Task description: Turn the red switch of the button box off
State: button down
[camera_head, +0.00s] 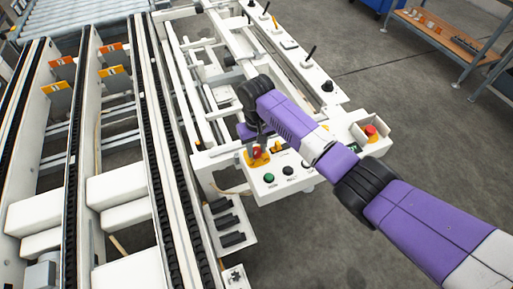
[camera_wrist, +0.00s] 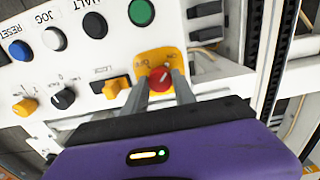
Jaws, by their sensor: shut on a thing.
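The red switch (camera_wrist: 160,79) is a round knob on a yellow plate (camera_wrist: 154,57) with ON and OFF lettering. It sits at the edge of the white button box (camera_wrist: 66,76). In the head view the red switch (camera_head: 256,153) is partly hidden by my gripper (camera_head: 259,142), which reaches down onto it. In the wrist view the two grey fingers of my gripper (camera_wrist: 162,80) stand on either side of the knob and are shut on it. A pale mark shows on the knob, but its exact setting is hard to read.
A green button (camera_wrist: 141,12), black HALT button (camera_wrist: 95,24), white button (camera_wrist: 53,39), blue RESET button (camera_wrist: 20,50) and yellow LOCK switch (camera_wrist: 116,86) share the panel. A red emergency button (camera_head: 371,130) stands to the right. Conveyor rails (camera_head: 158,150) run along the left.

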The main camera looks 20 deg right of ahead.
jog(key=shift+n, duration=0.3)
jog(key=n+p, duration=0.1)
jog(key=n, duration=0.3)
jog(key=n+p, duration=0.1)
jog(key=n, duration=0.8)
jog(key=shift+n, duration=2.1)
jog(key=c, duration=1)
grip_release()
